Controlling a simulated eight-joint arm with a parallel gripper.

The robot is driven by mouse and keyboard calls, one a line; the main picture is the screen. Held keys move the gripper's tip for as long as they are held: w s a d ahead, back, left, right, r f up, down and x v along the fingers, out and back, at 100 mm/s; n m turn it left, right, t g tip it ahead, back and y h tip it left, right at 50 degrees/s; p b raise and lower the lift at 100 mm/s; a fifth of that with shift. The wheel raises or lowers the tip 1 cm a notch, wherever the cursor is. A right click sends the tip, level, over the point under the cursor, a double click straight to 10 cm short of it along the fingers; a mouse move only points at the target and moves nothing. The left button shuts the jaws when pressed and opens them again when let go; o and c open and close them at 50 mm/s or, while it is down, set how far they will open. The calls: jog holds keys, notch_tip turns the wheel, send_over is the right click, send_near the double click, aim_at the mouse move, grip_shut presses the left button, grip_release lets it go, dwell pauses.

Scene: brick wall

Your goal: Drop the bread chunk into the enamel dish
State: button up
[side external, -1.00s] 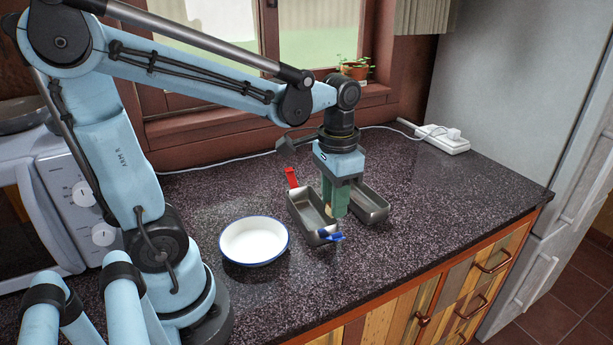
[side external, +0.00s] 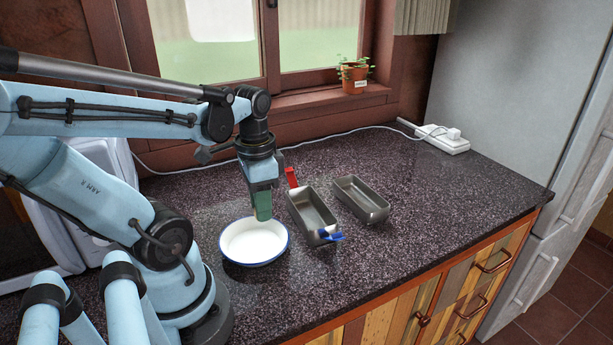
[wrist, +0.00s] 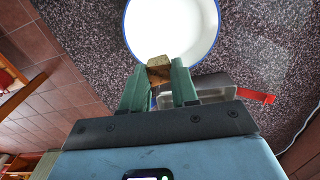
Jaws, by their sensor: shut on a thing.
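The bread chunk (wrist: 159,69) is a small brown block between my fingertips in the wrist view. My gripper (side external: 263,206) is shut on it, and its green fingers also show in the wrist view (wrist: 160,82). In the side view the fingers hide the chunk. The enamel dish (side external: 254,258) is round and white with a blue rim and stands on the counter. My gripper is above the counter at the dish's far right edge. In the wrist view the dish (wrist: 172,28) lies just beyond the chunk and looks empty.
Two grey metal loaf tins stand right of the dish: one (side external: 297,212) with a red clip and a blue clip on it, and another (side external: 345,194) farther right. A plant pot (side external: 354,78) sits on the sill. A power strip (side external: 445,140) lies at the back. The right counter is clear.

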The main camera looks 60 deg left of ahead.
jog(key=s, duration=0.2)
send_over(258, 251)
jog(key=shift+f, duration=3.25)
jog(key=o, duration=1.1)
jog(key=shift+r, duration=0.15)
jog(key=shift+r, duration=5.9)
